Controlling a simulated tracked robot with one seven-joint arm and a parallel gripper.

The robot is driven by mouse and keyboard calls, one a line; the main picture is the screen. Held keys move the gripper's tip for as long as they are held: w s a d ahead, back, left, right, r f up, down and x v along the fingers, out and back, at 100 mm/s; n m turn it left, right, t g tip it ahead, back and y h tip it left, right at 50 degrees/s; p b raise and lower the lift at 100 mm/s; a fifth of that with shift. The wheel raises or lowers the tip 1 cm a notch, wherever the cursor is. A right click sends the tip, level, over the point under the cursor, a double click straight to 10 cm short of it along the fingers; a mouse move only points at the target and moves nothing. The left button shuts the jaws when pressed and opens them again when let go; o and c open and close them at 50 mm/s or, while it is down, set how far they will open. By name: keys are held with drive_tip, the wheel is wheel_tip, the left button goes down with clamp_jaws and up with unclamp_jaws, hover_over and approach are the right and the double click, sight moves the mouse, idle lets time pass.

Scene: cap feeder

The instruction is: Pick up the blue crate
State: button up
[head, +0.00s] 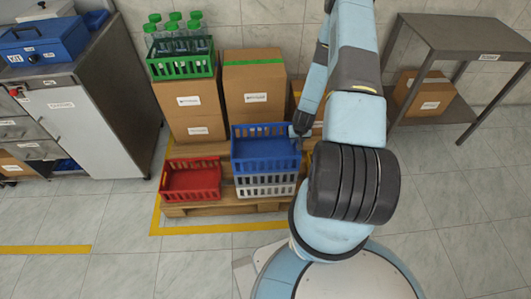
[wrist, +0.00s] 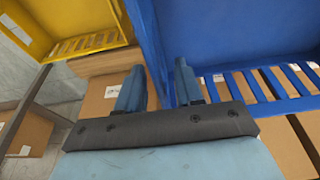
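The blue crate (head: 262,160) sits on top of a light grey crate (head: 265,187) on the pallet. My gripper (head: 297,137) is at the crate's right side, near its upper rim. In the wrist view, the blue crate (wrist: 225,30) fills the upper right. My gripper (wrist: 160,85) has its two fingers apart there, one on each side of a blue side wall that runs up between them. I cannot tell whether either finger touches the wall. My arm hides part of the area right of the crate in the head view.
A red crate (head: 190,180) stands left on the pallet (head: 225,207). Cardboard boxes (head: 254,90) stand behind, with a green crate (head: 180,67) of bottles on one. A yellow crate (wrist: 70,25) is beside the gripper. A metal table (head: 470,35) is at right, a cabinet (head: 110,100) at left.

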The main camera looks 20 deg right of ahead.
drive_tip(key=shift+w+f, duration=0.1)
drive_tip(key=shift+f, duration=0.4)
drive_tip(key=shift+c, duration=0.3)
clamp_jaws()
drive_tip(key=shift+r, duration=0.1)
idle(0.7)
